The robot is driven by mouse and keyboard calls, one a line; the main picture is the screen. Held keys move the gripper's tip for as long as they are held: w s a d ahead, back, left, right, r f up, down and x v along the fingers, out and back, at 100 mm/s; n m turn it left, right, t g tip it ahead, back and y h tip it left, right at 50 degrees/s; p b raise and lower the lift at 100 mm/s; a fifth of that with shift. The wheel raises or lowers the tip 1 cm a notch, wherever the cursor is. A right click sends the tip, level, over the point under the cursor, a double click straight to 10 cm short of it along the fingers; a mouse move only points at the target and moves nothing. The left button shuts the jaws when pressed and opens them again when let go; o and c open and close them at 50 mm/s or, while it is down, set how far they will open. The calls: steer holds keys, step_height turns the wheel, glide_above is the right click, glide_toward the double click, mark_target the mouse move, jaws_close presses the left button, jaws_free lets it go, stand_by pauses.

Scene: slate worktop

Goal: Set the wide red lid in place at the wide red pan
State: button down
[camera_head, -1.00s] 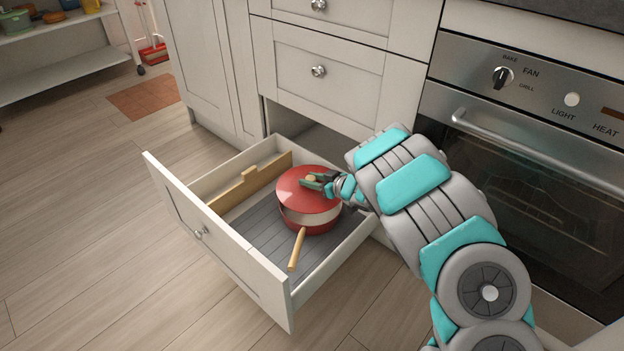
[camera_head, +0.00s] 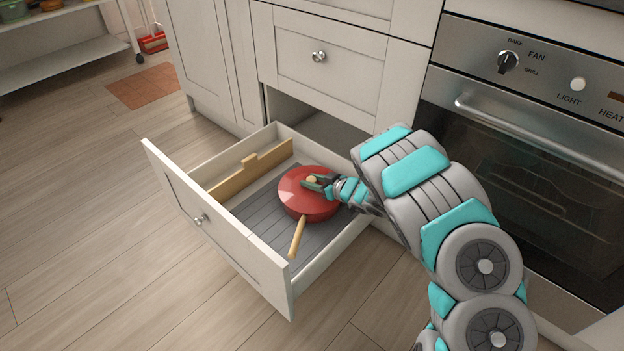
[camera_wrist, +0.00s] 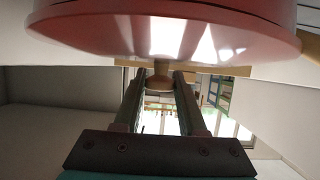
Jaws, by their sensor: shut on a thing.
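The wide red lid (camera_head: 295,183) lies over the wide red pan (camera_head: 317,213) in the open drawer. It looks level, and no gap shows between lid and pan on the near side. The pan's wooden handle (camera_head: 298,238) points toward the drawer front. My gripper (camera_head: 313,181) reaches in from the right and is shut on the lid's knob. In the wrist view the knob (camera_wrist: 160,82) sits between the two fingertips (camera_wrist: 159,95), with the glossy red lid (camera_wrist: 110,30) filling the top. The pan's far side is hidden under the lid.
The drawer (camera_head: 222,241) has a grey ribbed liner (camera_head: 262,215) and a wooden divider (camera_head: 232,184) left of the pan. Its right wall is close to the pan and my arm. Cabinet fronts (camera_head: 325,75) and an oven (camera_head: 530,150) stand behind. The floor in front is clear.

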steer(key=shift+c, duration=2)
jaws_free()
steer(key=shift+r, duration=0.1)
steer(key=shift+r, duration=0.3)
step_height(320, 180, up, 3)
steer(key=shift+f+p, duration=0.1)
steer(key=shift+p, duration=0.3)
steer(key=s+d+r+p, duration=0.1)
steer(key=s+d+p, duration=0.2)
steer(key=s, duration=1.2)
steer(key=shift+s+d+r, duration=0.15)
steer(key=shift+d+r, duration=0.15)
steer(key=shift+d, duration=0.4)
